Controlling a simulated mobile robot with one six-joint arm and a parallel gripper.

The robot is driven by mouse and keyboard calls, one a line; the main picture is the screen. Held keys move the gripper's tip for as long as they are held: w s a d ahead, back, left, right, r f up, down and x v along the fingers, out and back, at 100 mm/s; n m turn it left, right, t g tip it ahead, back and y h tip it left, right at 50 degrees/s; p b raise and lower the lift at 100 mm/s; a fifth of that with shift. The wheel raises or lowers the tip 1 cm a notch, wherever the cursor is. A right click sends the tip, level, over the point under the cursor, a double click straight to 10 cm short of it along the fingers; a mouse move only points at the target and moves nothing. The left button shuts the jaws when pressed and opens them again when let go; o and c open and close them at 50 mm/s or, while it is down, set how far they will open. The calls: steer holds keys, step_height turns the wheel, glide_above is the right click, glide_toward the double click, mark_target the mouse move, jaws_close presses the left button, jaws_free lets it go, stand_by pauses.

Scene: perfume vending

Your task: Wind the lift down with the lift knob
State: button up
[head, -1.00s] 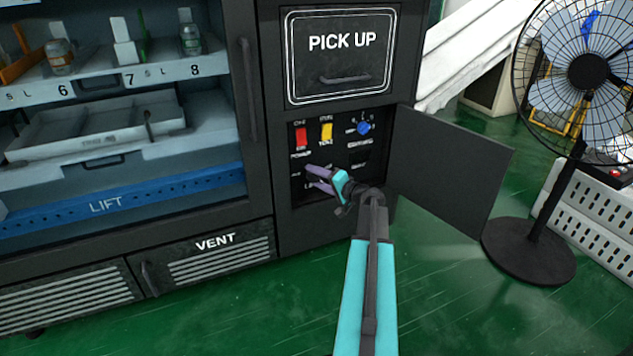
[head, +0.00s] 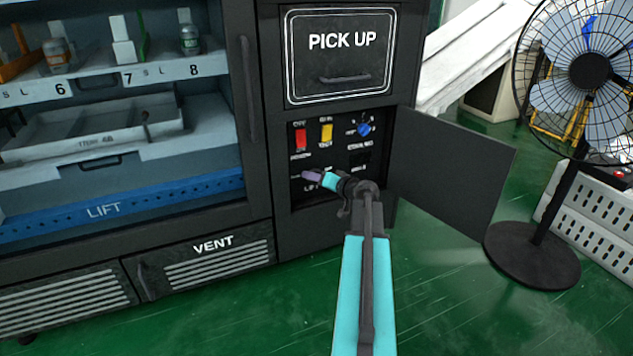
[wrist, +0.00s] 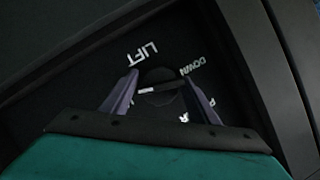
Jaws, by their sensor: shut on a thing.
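The lift knob (wrist: 158,80) is a dark round knob with a pale mark, in the middle of the wrist view. My gripper (wrist: 160,92) has its two purple fingers on either side of it and is shut on it. White LIFT and DOWN lettering shows beside the knob; other letters are partly hidden. In the head view my gripper (head: 308,175) is at the lower left of the control panel (head: 357,183) and hides the knob. The lift (head: 200,186), a blue bar marked LIFT, is low behind the machine's front at left.
An open dark door (head: 450,180) stands right of the panel, close to my arm. A red switch (head: 300,138), a yellow switch (head: 326,134) and a blue knob (head: 364,129) sit above my gripper. A fan (head: 588,72) stands at far right. Green floor is clear in front.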

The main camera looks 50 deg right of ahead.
steer(key=o, duration=1)
steer(key=shift+o, duration=0.2)
steer(key=shift+s, duration=0.1)
steer(key=p+v, duration=0.4)
steer(key=v, duration=0.9)
steer(key=shift+s+p, duration=0.3)
steer(key=shift+p, duration=0.1)
